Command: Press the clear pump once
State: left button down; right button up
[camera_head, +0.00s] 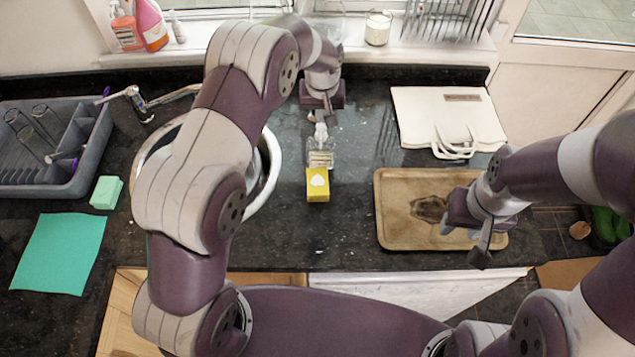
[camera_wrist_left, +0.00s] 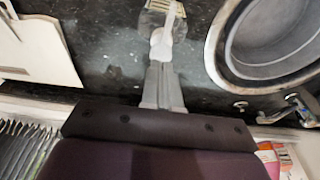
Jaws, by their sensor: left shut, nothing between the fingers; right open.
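The clear pump (camera_head: 320,158) is a see-through bottle with a white pump head, standing on the dark counter behind the yellow sponge. My left gripper (camera_head: 321,118) is shut and empty, pointing down right at the pump head. In the left wrist view the shut fingers (camera_wrist_left: 161,65) reach to the white head of the clear pump (camera_wrist_left: 150,22); I cannot tell whether they touch it. My right gripper (camera_head: 463,238) is open and empty above the brown tray.
The yellow sponge (camera_head: 317,187) sits just in front of the pump. The sink (camera_head: 270,180) is to the left, partly behind my left arm. The brown tray (camera_head: 390,238) and a white bag (camera_head: 440,115) lie to the right. A grey dish rack (camera_head: 75,180) stands far left.

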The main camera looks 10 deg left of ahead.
dwell(0.3)
pick_arm(q)
notch_tip(320, 180, up, 6)
jog(key=p, duration=0.4)
jog(key=shift+w, duration=0.1)
dwell(0.3)
jog(key=s+a+f+b, duration=0.2)
jog(key=s+b, duration=0.2)
jog(key=s, duration=0.5)
jog(key=s+a+f+m+b, duration=0.1)
jog(key=s+a+f+b, duration=0.1)
jog(key=s, duration=0.7)
jog(key=s+a+f+m+b, duration=0.1)
jog(key=s+a+f+b, duration=0.1)
jog(key=s+b, duration=0.4)
jog(key=s+f, duration=0.1)
jog(key=s, duration=0.2)
jog(key=shift+a+f+g+b, duration=0.15)
jog(key=shift+a+g+b, duration=0.15)
jog(key=shift+a+g, duration=0.1)
